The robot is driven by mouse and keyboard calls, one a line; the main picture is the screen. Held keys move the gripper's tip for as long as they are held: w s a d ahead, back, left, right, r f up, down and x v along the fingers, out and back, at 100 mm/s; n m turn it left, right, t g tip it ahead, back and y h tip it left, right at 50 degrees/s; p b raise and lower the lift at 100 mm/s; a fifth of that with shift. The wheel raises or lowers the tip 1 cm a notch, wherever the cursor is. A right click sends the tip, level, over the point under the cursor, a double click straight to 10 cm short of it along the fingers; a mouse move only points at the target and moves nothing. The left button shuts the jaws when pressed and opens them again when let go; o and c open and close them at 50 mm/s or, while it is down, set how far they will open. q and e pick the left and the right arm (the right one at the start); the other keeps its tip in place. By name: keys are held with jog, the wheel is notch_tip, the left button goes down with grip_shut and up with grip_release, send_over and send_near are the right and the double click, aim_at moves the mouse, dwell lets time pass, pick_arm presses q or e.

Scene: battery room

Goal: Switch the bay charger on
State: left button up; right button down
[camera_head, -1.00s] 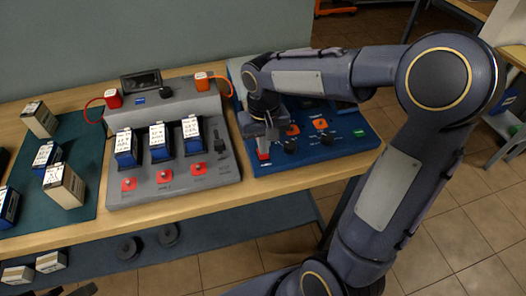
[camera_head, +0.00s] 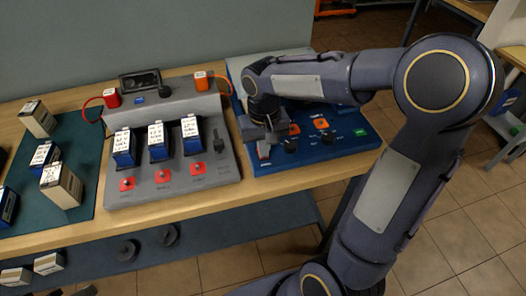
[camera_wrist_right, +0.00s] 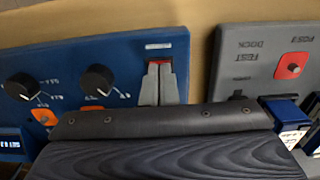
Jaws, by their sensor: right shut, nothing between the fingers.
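The blue panel with knobs, which looks like the bay charger (camera_head: 335,160), sits on the bench right of the grey dock. My right gripper (camera_head: 264,150) is over its near left corner, shut and empty. In the wrist view the closed fingertips (camera_wrist_right: 161,75) are at a small red switch (camera_wrist_right: 162,61) below a white label. The fingers hide most of the switch, so its position and any contact cannot be told. Two black knobs (camera_wrist_right: 97,79) with orange squares lie beside it. My left gripper is not in view.
The grey test dock (camera_head: 225,170) stands close to the left of the blue panel, holding several blue batteries, with red buttons in front. A green mat (camera_head: 85,140) with boxed batteries lies further left. My right arm covers the panel's back part.

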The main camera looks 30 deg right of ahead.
jog(key=shift+r, duration=0.1)
notch_tip(320, 180, up, 7)
jog(key=p, duration=0.6)
dwell(0.6)
